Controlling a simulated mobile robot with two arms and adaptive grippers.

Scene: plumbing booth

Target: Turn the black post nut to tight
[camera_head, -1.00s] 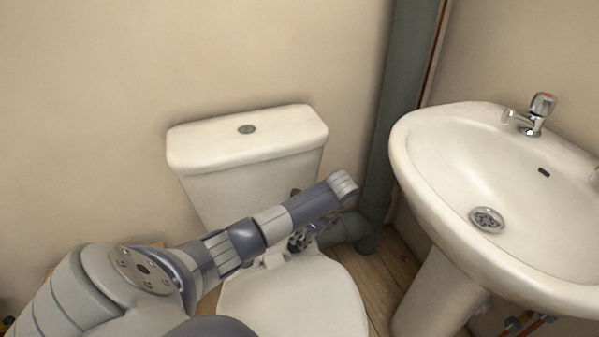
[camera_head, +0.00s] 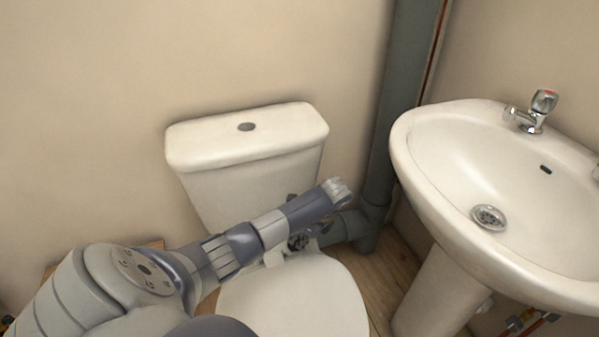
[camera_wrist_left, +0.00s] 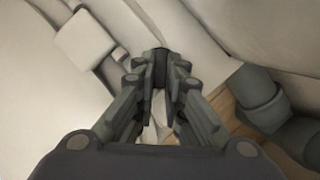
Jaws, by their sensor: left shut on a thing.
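My left gripper (camera_wrist_left: 160,82) fills the middle of the left wrist view, with its two fingers closed in on a small black nut (camera_wrist_left: 159,55) between the fingertips. The fingers cover most of the nut, so its threads and how tight it sits cannot be seen. In the head view my left gripper (camera_head: 299,241) shows only as dark parts below my wrist, at the back of the toilet seat near the cistern. The nut is hidden there. My right gripper is in neither view.
The toilet cistern (camera_head: 246,146) stands behind my arm, and the closed toilet lid (camera_head: 300,300) lies below it. A grey waste pipe (camera_head: 396,95) runs up the corner. A washbasin (camera_head: 440,165) with a tap (camera_head: 538,108) is at right.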

